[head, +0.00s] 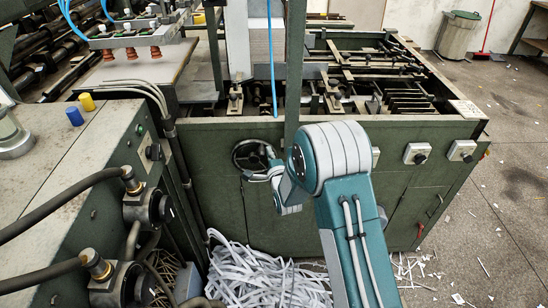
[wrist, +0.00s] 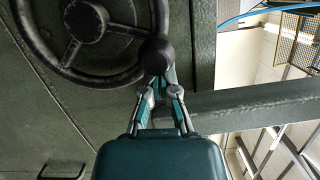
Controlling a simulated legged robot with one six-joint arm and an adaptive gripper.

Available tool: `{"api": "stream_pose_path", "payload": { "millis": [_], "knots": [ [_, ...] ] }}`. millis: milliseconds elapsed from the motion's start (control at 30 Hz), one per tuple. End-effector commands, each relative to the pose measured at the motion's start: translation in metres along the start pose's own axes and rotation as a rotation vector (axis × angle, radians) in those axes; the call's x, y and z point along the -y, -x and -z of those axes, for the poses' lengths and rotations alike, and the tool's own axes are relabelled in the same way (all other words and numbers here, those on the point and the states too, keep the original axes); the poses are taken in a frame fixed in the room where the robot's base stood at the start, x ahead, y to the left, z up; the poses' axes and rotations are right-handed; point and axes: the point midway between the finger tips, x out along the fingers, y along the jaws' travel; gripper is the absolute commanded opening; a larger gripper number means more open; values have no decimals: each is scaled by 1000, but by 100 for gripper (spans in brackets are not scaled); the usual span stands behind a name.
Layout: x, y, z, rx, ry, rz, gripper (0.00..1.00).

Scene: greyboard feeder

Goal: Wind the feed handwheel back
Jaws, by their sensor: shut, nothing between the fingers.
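The feed handwheel (head: 236,156) is a dark spoked wheel on the green front panel of the machine, low and left of centre in the head view. In the wrist view the handwheel (wrist: 86,22) fills the upper left, with a round black knob (wrist: 156,52) at its right rim. My gripper (wrist: 160,82) is shut with its fingertips just below the knob. Nothing is between the fingers; whether they touch the knob I cannot tell. In the head view my gripper (head: 262,174) is at the lower right of the wheel and my arm partly hides this area.
A control box with hoses (head: 130,190) stands close on the left. White paper strips (head: 260,275) heap on the floor below the wheel. An upright green post (head: 294,70) rises right of the wheel. A metal handle (wrist: 62,171) shows at lower left. Floor at the right is mostly open.

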Motion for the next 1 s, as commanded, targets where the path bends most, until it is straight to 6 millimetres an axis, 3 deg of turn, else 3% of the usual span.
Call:
{"api": "stream_pose_path", "payload": {
  "millis": [467,1000],
  "knots": [
    [13,-9,-37,4,436,-108,0],
    [5,-19,-78,2,931,-234,0]
  ]
}}
